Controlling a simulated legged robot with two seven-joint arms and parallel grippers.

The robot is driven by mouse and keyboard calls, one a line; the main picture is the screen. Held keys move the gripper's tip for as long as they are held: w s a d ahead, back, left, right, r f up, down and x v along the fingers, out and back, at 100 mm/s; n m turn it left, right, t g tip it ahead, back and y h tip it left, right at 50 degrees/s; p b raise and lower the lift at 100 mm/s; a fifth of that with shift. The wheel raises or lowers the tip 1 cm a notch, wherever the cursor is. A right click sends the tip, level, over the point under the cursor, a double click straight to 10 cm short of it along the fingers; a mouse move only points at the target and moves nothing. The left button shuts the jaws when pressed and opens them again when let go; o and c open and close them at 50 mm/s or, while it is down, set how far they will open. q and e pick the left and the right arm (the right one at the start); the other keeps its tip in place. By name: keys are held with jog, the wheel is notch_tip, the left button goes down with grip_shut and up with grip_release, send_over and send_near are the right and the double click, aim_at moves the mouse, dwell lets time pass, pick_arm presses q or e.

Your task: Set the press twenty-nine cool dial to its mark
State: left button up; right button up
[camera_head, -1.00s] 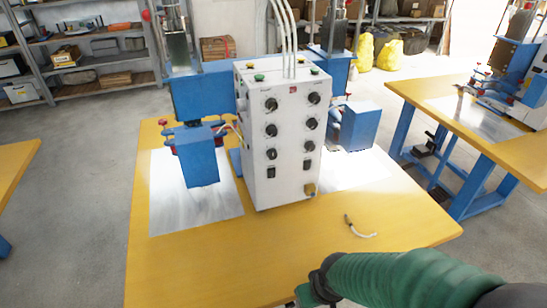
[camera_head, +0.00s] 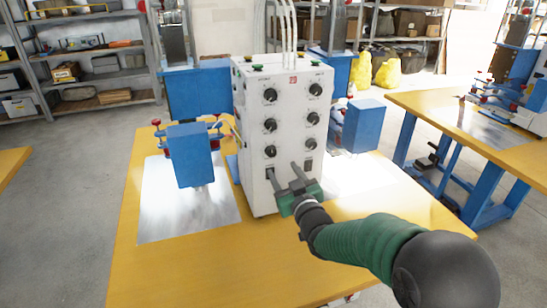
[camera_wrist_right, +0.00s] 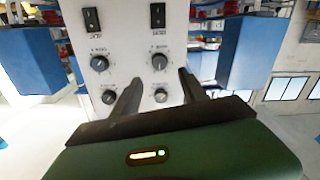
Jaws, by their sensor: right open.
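A white control box (camera_head: 262,190) stands on the yellow bench, with two columns of black dials on its front, including an upper left dial (camera_head: 270,95) and a lower left dial (camera_head: 270,151). The labels are too small for me to tell which dial is cool or where its mark is. My right gripper (camera_head: 283,169) is open and empty in front of the lower part of the panel, by the black switches. In the right wrist view the panel appears upside down; my fingers (camera_wrist_right: 160,79) point at it near two dials (camera_wrist_right: 160,61) (camera_wrist_right: 161,95). My left gripper is not in view.
Blue press heads (camera_head: 194,155) (camera_head: 362,126) flank the box over metal plates (camera_head: 185,215). The yellow bench top (camera_head: 200,270) is clear at the front left. Another bench (camera_head: 440,105) stands at the right. Shelves (camera_head: 90,50) line the back.

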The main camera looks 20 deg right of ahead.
aim_at(272, 153)
jog(key=w, duration=0.9)
jog(key=shift+w+a, duration=0.1)
jog(key=shift+w, duration=0.1)
jog(key=shift+s, duration=0.1)
jog(key=shift+c, duration=0.2)
grip_shut()
